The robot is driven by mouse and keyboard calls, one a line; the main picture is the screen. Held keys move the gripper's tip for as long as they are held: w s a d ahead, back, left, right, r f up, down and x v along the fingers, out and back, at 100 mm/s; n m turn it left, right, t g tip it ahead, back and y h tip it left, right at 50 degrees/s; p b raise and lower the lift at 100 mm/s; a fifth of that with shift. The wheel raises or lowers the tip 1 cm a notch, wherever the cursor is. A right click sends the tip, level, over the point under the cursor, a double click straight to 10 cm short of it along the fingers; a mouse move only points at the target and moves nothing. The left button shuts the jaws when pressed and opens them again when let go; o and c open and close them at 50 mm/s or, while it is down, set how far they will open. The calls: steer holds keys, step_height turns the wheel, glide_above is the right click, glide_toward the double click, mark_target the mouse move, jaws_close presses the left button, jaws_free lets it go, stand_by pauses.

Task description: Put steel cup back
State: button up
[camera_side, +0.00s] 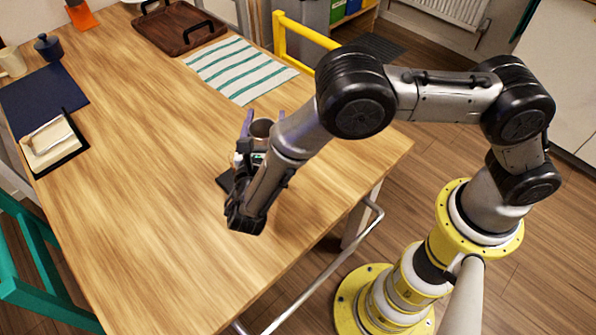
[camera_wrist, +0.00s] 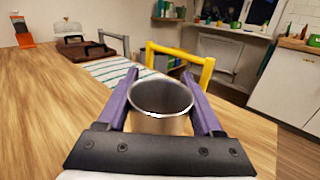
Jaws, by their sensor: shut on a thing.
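The steel cup (camera_wrist: 160,112) is in the wrist view, upright between the two purple fingers of my gripper (camera_wrist: 163,92). My gripper is shut on it, one finger on each side. The cup's open rim faces up and its inside looks empty. In the side view the steel cup (camera_side: 262,128) shows at the gripper (camera_side: 262,120), above the near right part of the table, partly hidden by my arm. A dark flat piece (camera_side: 226,181) lies under or behind the gripper there. I cannot tell whether the cup touches anything below.
The wooden table (camera_side: 150,200) is mostly clear in the middle. A green-striped cloth (camera_side: 238,68) and a brown tray with black handles (camera_side: 178,28) lie behind. A yellow chair (camera_side: 300,38) stands beyond the edge.

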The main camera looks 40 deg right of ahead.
steer(key=s+d+f+y, duration=0.1)
steer(key=s+d+f, duration=0.3)
steer(key=d+f, duration=0.3)
steer(key=shift+s+d+f+n+t, duration=0.2)
steer(key=shift+d+f+n+t, duration=0.15)
steer(key=shift+d, duration=0.25)
steer(key=shift+f, duration=1.95)
steer(key=shift+f, duration=0.1)
steer(key=o, duration=1.4)
steer(key=shift+o, duration=0.2)
